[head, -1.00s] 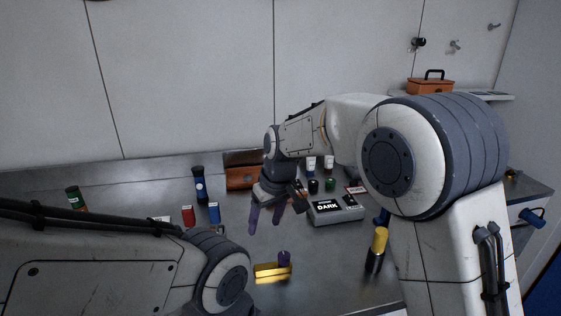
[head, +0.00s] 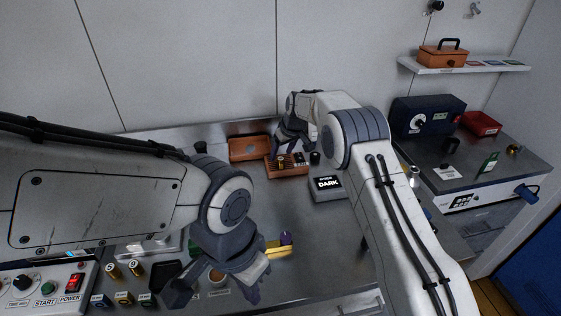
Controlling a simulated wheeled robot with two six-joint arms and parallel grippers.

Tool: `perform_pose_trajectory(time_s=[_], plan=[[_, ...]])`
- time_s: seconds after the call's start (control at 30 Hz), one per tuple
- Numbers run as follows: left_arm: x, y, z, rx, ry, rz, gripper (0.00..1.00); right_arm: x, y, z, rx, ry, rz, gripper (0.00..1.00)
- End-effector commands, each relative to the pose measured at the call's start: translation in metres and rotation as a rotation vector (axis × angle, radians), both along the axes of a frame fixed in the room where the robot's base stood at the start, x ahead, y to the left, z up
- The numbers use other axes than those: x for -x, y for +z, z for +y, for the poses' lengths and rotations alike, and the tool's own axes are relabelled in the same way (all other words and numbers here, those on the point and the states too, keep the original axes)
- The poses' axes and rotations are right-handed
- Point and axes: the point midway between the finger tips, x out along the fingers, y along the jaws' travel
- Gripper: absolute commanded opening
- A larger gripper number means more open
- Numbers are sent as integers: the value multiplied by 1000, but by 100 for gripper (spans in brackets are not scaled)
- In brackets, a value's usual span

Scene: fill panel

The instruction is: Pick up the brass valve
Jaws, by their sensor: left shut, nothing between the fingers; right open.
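I cannot tell for sure which thing is the brass valve. A small brass-coloured piece (head: 514,149) sits on the right-hand counter, far from both grippers. Another small brass-coloured piece (head: 281,161) stands at the brown tray below my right gripper. My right gripper (head: 290,147) is open at the back of the bench, above and behind that tray; its fingertips are small and partly hidden. My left gripper (head: 214,290) is shut and empty over the front of the bench. It is left of a yellow-gold bar (head: 279,250) with a purple knob-like piece (head: 286,238).
A grey box with a "DARK" display (head: 327,184) stands right of the brown tray (head: 287,171). A control panel (head: 45,286) and several small items are at front left. A dark blue box (head: 428,115) and red bin (head: 481,123) stand on the right counter, below a shelf (head: 470,66).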

Motion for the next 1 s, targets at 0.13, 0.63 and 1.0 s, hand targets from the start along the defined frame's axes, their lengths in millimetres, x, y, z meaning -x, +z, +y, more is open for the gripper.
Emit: perform_pose_trajectory(time_s=[0.13, 0.63, 1.0], plan=[[0, 17, 0, 0, 1, 0, 0, -7, -16, -1, 1, -3, 3, 70], [0, 23, 0, 0, 1, 0, 0, -16, -43, 4, 0, -1, 0, 70], [0, 23, 0, 0, 1, 0, 0, -16, -42, 4, 0, -1, 0, 0]])
